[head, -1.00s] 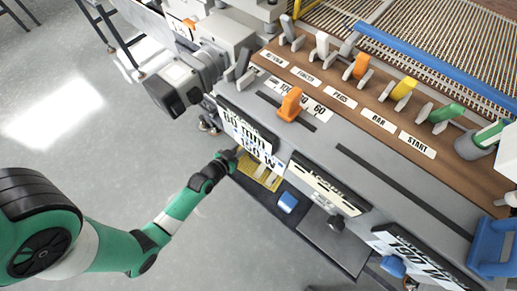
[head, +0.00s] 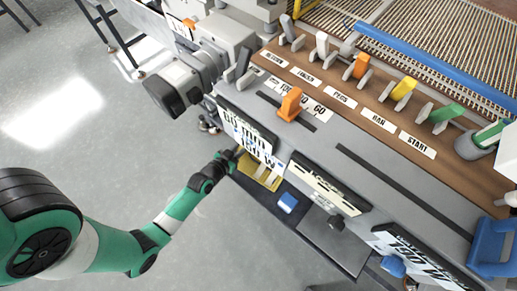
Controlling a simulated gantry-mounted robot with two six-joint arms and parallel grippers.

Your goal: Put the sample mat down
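A yellow mat (head: 253,169) with pale strips on it shows on the dark shelf below the front edge of the machine, partly covered by the hanging sign. I take it to be the sample mat. My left gripper (head: 231,157) is at the mat's left end, touching it or very close. Its fingertips are small and partly hidden near the sign, so I cannot tell whether they are shut on the mat. I also cannot tell whether the mat rests flat on the shelf. My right gripper is not in view.
A blue block (head: 288,202) lies on the dark shelf (head: 262,197) right of the mat. A grey plate (head: 325,240) is farther right. The hanging sign (head: 247,135) overhangs the mat. Colored levers (head: 402,89) line the wooden panel above. Open floor lies to the left.

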